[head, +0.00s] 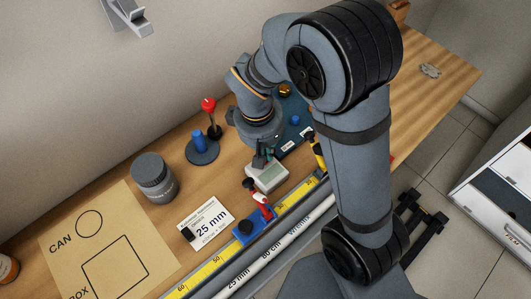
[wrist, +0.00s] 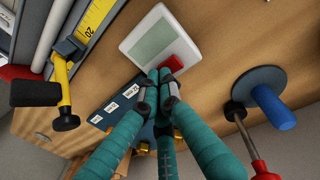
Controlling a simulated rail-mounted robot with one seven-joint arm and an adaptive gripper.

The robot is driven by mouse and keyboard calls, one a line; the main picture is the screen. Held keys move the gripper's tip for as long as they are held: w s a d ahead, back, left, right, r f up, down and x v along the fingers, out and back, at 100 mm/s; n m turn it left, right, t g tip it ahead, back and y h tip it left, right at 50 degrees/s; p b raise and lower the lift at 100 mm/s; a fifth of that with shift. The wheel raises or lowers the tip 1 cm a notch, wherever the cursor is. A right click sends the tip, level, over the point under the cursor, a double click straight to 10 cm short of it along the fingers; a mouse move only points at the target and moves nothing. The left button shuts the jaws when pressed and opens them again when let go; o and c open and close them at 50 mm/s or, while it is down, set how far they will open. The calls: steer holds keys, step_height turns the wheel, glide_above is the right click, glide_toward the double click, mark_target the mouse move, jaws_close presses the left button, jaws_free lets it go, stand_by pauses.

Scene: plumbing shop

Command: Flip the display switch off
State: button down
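The display (head: 268,178) is a small white box with a grey-green screen, on the table behind the ruler rail. It also shows at the top of the wrist view (wrist: 138,47). Its red switch (wrist: 172,63) is at the corner of the box nearest my gripper. Whether the switch is on or off I cannot tell. My gripper (wrist: 158,78) has its teal fingers drawn together with the dark tips meeting, nothing seen between them. The tips are right by the red switch; contact is not clear. In the head view my gripper (head: 262,160) is over the display's back edge.
A blue peg on a round base (head: 202,147) and a red-handled tool (head: 210,112) stand left of my arm. A blue labelled tray (wrist: 117,107) lies close to the fingers. A grey jar (head: 154,177) stands farther left.

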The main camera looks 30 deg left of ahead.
steer(key=shift+s+d+f, duration=0.1)
steer(key=shift+f, duration=0.05)
steer(key=shift+s, duration=0.15)
steer(key=shift+s+a, duration=0.45)
steer(key=shift+s, duration=0.1)
steer(key=shift+r, duration=0.2)
steer(key=shift+w, duration=0.1)
steer(key=shift+r+p, duration=0.3)
steer(key=shift+r, duration=0.05)
step_height(320, 180, up, 13)
steer(key=s+p, duration=0.1)
steer(key=p, duration=0.2)
steer(key=shift+s+a, duration=0.25)
steer(key=shift+s, duration=0.05)
